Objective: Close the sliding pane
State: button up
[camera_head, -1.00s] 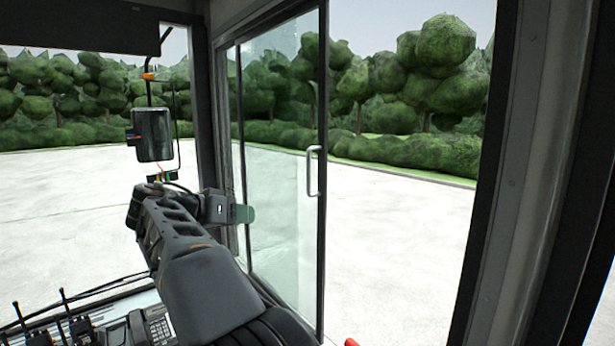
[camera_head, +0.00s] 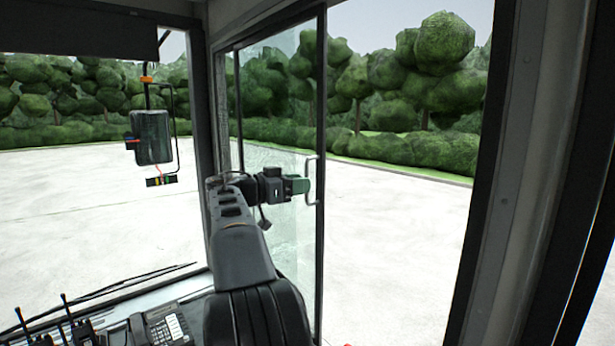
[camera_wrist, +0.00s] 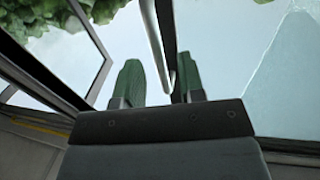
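The sliding pane (camera_head: 283,105) is a clear glass panel with a dark vertical edge frame. It stands at the left of the side opening, which is open to its right. A pale vertical handle (camera_head: 311,181) is fixed on that edge frame. My gripper (camera_head: 301,185) has green fingers and is at the handle, level with its middle. In the wrist view the fingers (camera_wrist: 157,82) are apart, and the handle bar (camera_wrist: 156,40) runs down between them. I cannot tell whether either finger touches it.
The opening (camera_head: 400,230) right of the pane is clear, up to a dark post (camera_head: 478,190). A mirror (camera_head: 152,137) hangs at the left. A desk phone (camera_head: 165,326) and radios (camera_head: 75,325) stand at the lower left, close to my arm.

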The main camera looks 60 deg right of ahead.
jog(key=shift+p+x, duration=0.35)
jog(key=shift+x, duration=1)
jog(key=shift+c, duration=0.2)
grip_shut()
